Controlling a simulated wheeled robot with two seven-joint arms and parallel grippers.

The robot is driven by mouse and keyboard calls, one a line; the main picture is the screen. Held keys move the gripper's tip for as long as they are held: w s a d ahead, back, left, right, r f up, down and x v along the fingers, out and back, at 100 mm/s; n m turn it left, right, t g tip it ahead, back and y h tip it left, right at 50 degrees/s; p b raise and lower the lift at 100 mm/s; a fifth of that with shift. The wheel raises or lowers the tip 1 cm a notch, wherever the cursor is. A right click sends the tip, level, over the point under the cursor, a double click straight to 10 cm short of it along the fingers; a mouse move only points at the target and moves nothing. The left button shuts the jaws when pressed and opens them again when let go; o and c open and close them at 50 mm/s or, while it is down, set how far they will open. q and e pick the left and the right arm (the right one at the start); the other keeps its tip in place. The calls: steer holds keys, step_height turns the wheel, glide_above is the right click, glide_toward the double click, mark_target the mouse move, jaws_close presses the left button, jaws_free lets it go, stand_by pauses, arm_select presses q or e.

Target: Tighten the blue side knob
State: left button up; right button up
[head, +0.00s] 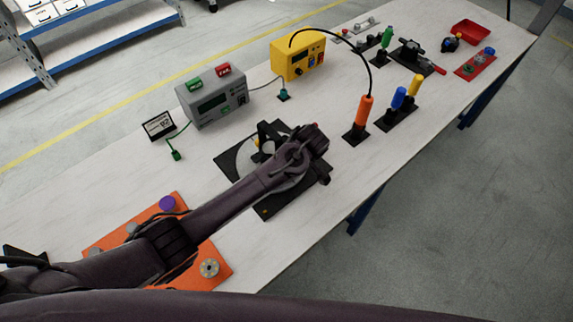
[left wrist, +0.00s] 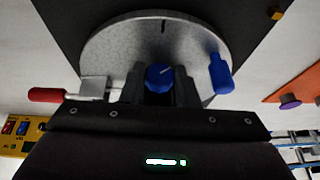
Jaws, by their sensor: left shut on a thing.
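A grey round disc (left wrist: 115,47) sits on a black base plate (head: 263,211) on the table. In the left wrist view a blue knob (left wrist: 159,75) with a pale line on its face is at the disc's near edge. My left gripper (left wrist: 160,84) is shut on this knob, with one finger on each side. A blue lever handle (left wrist: 220,74) stands right of the fingers and a red handle (left wrist: 47,95) lies to the left. In the head view my left gripper (head: 312,142) covers the disc's right side and hides the blue knob. My right gripper is not in view.
An orange plate (head: 217,250) with a purple knob (head: 167,203) lies under my left forearm. A grey meter box (head: 212,103) and a yellow box (head: 298,58) stand behind. Orange (head: 364,112), blue and yellow handles stand to the right. The front right tabletop is bare.

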arm_select(q)
steer(key=shift+w+d+f+g+y+b, duration=0.1)
steer(key=shift+w+d+g+y+b, duration=0.2)
steer(key=shift+g+y, duration=0.2)
steer(key=g+y+b, duration=0.1)
steer(key=b, duration=0.1)
steer(key=m+g+y+b, duration=0.1)
steer(key=shift+f+b, duration=0.25)
steer(key=shift+b, duration=0.1)
steer(key=shift+r+y, duration=0.15)
steer(key=shift+y, duration=0.15)
steer(key=o, duration=1)
steer(key=shift+r, duration=0.1)
steer(key=shift+s, duration=0.1)
